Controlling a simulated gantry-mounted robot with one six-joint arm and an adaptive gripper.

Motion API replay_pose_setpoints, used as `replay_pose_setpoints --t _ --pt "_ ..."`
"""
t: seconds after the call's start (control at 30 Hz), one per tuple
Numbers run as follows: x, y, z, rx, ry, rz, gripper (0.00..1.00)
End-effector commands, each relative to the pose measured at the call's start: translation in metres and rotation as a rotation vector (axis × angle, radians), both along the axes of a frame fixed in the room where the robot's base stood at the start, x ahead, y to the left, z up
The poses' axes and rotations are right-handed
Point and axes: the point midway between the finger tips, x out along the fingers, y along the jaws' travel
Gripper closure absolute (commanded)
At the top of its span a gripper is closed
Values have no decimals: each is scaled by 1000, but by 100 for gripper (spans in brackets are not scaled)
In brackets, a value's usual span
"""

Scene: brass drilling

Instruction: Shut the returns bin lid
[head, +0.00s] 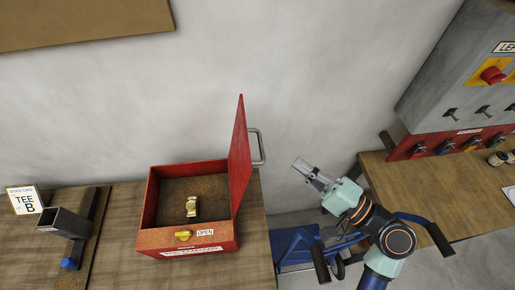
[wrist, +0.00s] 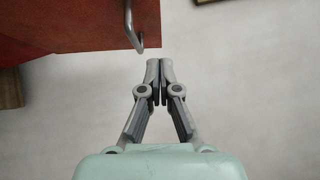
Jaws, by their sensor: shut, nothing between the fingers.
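The red returns bin (head: 187,240) sits on the wooden bench in the head view. Its lid (head: 240,156) stands open, upright along the right side, with a metal handle (head: 257,148) on its outer right face. A brass fitting (head: 192,206) lies inside the bin. My gripper (head: 302,167) is shut and empty, to the right of the lid and apart from it. In the wrist view, the gripper (wrist: 159,64) tips are just below the handle (wrist: 131,28) and the red lid (wrist: 65,28); contact does not show.
A grey holder (head: 65,223) and a "TEE B" card (head: 25,200) are at the left. A gap separates this bench from the right bench (head: 440,190), below a grey control box (head: 455,75).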

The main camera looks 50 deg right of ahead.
Motion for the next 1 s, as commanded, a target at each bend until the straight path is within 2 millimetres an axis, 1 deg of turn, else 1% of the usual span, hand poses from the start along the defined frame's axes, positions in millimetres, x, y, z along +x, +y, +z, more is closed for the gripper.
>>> replay_pose_setpoints --t 0.03,0.2,0.27,0.3,0.4,0.5,0.6,1.0 --pt "12 3 5 -1 -1 7 100" --pt "49 5 11 -3 0 7 100" --pt "61 6 12 -3 1 6 100" --pt "67 10 14 -3 0 5 100" --pt "77 23 17 -2 0 5 100" --pt "83 31 18 -2 0 3 100" --pt "86 35 19 -2 0 1 100" --pt "87 36 19 -5 2 0 100"
